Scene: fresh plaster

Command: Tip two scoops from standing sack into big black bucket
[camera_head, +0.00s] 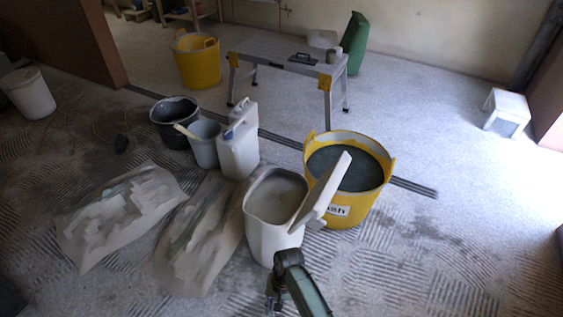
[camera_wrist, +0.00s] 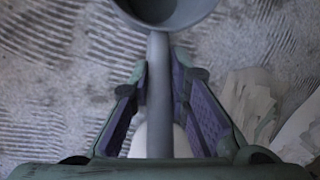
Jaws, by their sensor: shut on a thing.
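My gripper (camera_wrist: 159,90) is shut on the straight grey handle of a scoop (camera_wrist: 158,50). Its round bowl is cut off by the top edge of the wrist view, and its contents cannot be told. In the head view my gripper (camera_head: 274,298) is low at the bottom centre, in front of the white bin, with the scoop not clear. Two pale sacks, one at left (camera_head: 85,240) and one nearer the middle (camera_head: 190,265), are on the floor; I cannot tell which is the standing one. The black bucket (camera_head: 174,130) is behind them.
A grey bucket (camera_head: 204,155) with a pale stick and a white jerrycan (camera_head: 238,155) are beside the black bucket. A white bin (camera_head: 265,240) with a tilted board (camera_head: 325,190) stands against a yellow tub (camera_head: 345,215) of dark liquid.

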